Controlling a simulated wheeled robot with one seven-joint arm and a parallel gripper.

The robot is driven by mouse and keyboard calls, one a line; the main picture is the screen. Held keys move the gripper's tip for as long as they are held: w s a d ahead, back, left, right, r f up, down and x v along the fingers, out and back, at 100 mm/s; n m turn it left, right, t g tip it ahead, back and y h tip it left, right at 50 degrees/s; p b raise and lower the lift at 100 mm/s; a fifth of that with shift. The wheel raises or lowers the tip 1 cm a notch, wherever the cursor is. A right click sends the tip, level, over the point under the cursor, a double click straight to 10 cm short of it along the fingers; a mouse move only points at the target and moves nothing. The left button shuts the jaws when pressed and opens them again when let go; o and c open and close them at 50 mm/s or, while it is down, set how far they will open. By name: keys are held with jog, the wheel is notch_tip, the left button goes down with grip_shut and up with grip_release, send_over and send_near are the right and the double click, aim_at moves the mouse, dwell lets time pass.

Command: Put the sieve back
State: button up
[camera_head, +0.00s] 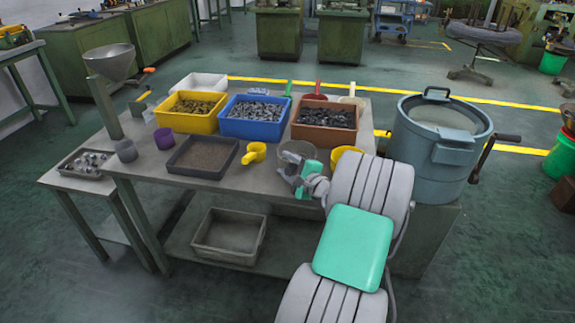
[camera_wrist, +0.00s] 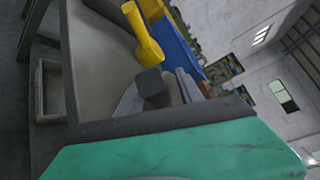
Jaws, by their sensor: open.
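A round grey vessel (camera_head: 297,149), which may be the sieve, stands near the front right of the worktable (camera_head: 150,160). I cannot make out a mesh in it. My gripper (camera_head: 292,178) is open, just in front of this vessel at the table's front edge. I cannot tell whether the fingers touch it or reach around it. In the wrist view a dark fingertip (camera_wrist: 154,87) shows, with a pale grey-blue shape (camera_wrist: 130,100) beside it that is partly hidden.
A yellow scoop (camera_head: 255,153) lies left of the gripper and a yellow piece (camera_head: 343,155) right. A dark tray (camera_head: 203,157) is farther left. Yellow (camera_head: 193,111), blue (camera_head: 254,116) and brown (camera_head: 324,119) bins stand behind. A large grey drum (camera_head: 440,150) is at right.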

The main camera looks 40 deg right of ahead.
jog(key=v, duration=1.2)
jog(key=shift+s, duration=0.1)
